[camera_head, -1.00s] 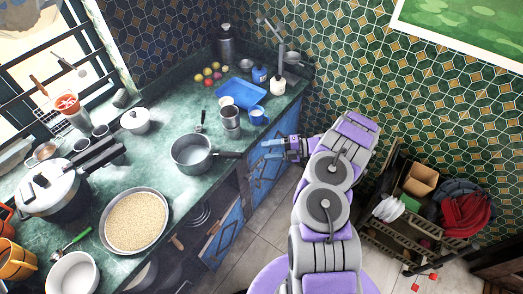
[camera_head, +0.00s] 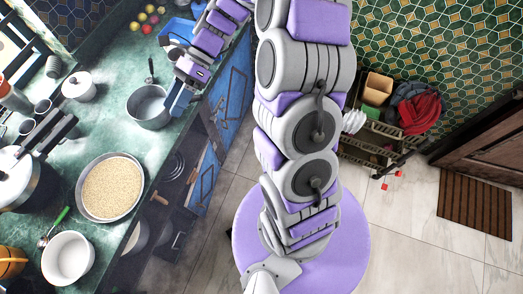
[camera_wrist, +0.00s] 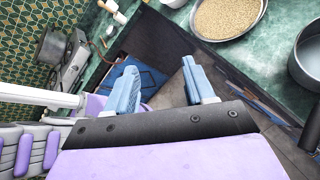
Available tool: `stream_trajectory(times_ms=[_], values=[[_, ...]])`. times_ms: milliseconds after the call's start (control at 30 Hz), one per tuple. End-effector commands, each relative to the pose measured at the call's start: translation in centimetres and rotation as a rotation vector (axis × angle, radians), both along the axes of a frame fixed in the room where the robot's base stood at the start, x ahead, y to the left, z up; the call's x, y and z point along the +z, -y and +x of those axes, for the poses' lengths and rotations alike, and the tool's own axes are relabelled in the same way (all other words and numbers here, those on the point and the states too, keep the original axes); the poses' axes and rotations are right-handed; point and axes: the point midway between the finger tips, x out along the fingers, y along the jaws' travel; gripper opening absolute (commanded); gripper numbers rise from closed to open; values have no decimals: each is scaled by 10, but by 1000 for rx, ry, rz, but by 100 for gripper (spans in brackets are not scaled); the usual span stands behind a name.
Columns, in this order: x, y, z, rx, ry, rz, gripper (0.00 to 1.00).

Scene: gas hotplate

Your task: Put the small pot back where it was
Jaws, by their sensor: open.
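The small pot, a grey open saucepan (camera_head: 148,108), stands upright on the green counter in the head view. Its inside looks empty. My gripper (camera_head: 178,102) is just right of the pot, by the counter's front edge, where the pot's handle is largely hidden. In the wrist view my gripper (camera_wrist: 160,75) has its two blue fingers spread, with nothing held between them. A grey pot, seemingly the same one, is cut off at the right edge of the wrist view (camera_wrist: 308,58), apart from the fingers.
A round pan of grain (camera_head: 112,188) and a white bowl (camera_head: 68,258) stand nearer on the counter. A white lidded pot (camera_head: 78,86) and a pressure cooker (camera_head: 22,180) are to the left. Blue cabinet doors (camera_head: 230,105) lie below the counter edge.

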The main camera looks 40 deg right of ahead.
Motion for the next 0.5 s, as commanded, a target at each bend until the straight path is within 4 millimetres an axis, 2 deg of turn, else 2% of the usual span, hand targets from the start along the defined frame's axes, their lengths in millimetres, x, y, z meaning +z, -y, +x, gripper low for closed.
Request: stream_trajectory(times_ms=[33, 200, 500], values=[[10, -5, -15, 71, 74, -19, 54], [27, -9, -63, 312, 304, -78, 54], [42, 4, -146, 768, 654, -174, 54]])
